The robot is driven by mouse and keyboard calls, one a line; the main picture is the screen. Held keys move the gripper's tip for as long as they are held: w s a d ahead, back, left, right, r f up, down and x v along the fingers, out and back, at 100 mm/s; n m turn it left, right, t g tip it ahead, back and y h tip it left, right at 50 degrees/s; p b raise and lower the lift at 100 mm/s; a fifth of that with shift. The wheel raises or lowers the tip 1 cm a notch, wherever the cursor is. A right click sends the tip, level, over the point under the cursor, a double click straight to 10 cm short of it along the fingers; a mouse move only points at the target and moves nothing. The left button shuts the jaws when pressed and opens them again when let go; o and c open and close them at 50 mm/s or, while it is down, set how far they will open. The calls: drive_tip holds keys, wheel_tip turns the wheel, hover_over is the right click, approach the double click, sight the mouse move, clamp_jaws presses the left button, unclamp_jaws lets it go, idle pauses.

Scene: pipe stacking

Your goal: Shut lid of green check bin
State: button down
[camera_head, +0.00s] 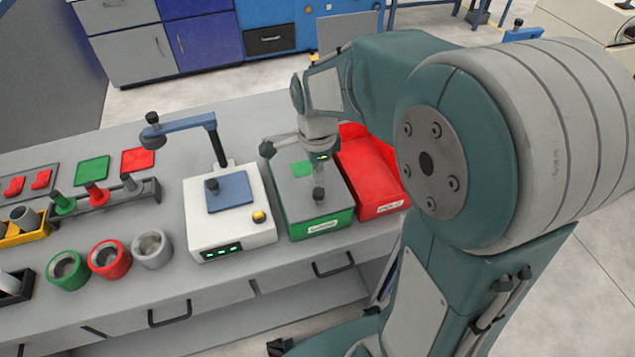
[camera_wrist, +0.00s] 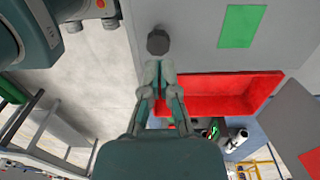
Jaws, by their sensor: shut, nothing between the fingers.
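The green check bin (camera_head: 322,227) stands on the bench, just right of the white device. Its grey lid (camera_head: 290,189), with a green square on top, appears to lie flat over the bin. A dark round knob (camera_head: 318,194) sits near the lid's front edge. In the wrist view I see the grey lid (camera_wrist: 205,45), its green square and the dark knob (camera_wrist: 158,42). My gripper (camera_wrist: 158,64) is shut and empty, its fingertips right by the knob; I cannot tell whether they touch it. In the head view the fingers are partly hidden above the lid.
An open red bin (camera_head: 378,185) stands close on the right; a grey panel with a red square (camera_wrist: 305,140) is beside it in the wrist view. The white device (camera_head: 228,225) with its raised blue arm stands close on the left.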

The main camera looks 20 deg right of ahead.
sight(318, 191)
drive_tip(key=shift+d+f, duration=0.1)
drive_tip(key=shift+f, duration=1.75)
